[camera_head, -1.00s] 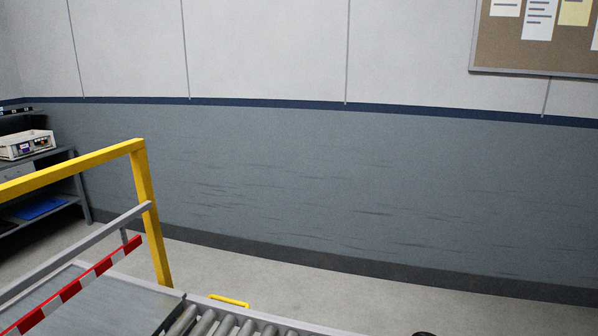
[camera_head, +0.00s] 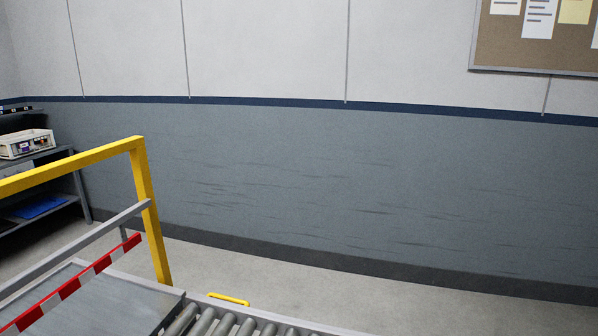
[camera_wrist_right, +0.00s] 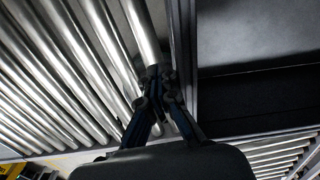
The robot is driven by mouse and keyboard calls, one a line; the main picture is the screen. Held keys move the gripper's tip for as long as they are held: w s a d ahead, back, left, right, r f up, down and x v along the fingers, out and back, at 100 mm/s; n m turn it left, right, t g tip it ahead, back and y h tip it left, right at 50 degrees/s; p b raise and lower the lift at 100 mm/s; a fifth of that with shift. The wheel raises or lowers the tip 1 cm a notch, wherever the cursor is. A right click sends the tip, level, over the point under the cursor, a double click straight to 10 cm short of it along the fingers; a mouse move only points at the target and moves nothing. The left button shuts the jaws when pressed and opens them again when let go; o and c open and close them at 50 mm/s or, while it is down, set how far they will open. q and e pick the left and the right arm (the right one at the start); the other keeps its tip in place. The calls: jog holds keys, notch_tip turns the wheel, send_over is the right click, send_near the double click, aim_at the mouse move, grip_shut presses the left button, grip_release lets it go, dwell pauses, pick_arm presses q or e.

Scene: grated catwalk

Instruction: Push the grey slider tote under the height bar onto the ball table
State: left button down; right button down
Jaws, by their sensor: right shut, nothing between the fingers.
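The red-and-white striped height bar (camera_head: 68,288) slants across the lower left of the head view, under a yellow frame (camera_head: 153,220). A flat grey surface (camera_head: 115,303) lies beneath it; I cannot tell whether this is the ball table. No tote shows in the head view. In the right wrist view, a dark grey open box (camera_wrist_right: 255,62), apparently the tote, fills the upper right, its wall and rim showing. My right gripper (camera_wrist_right: 160,80) is shut and empty over the rollers, close beside that wall; contact cannot be told. My left gripper is out of view.
Metal rollers (camera_head: 205,324) adjoin the grey surface and fill the left of the wrist view (camera_wrist_right: 60,70). A yellow handle-like piece (camera_head: 229,300) sits at the conveyor's far edge. A shelf (camera_head: 40,175) stands far left. Bare floor lies before the wall.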

jog(key=s+d+b, duration=0.1)
jog(key=s+d, duration=0.1)
jog(key=d, duration=0.5)
dwell(0.3)
jog(key=shift+a, duration=0.15)
jog(key=shift+w+a+b, duration=0.25)
jog(key=shift+a, duration=0.55)
jog(key=shift+w+a+b, duration=0.25)
jog(key=shift+a, duration=0.55)
jog(key=shift+r, duration=0.1)
jog(key=shift+r+p, duration=2.55)
jog(key=shift+r, duration=1.45)
jog(key=shift+f, duration=0.1)
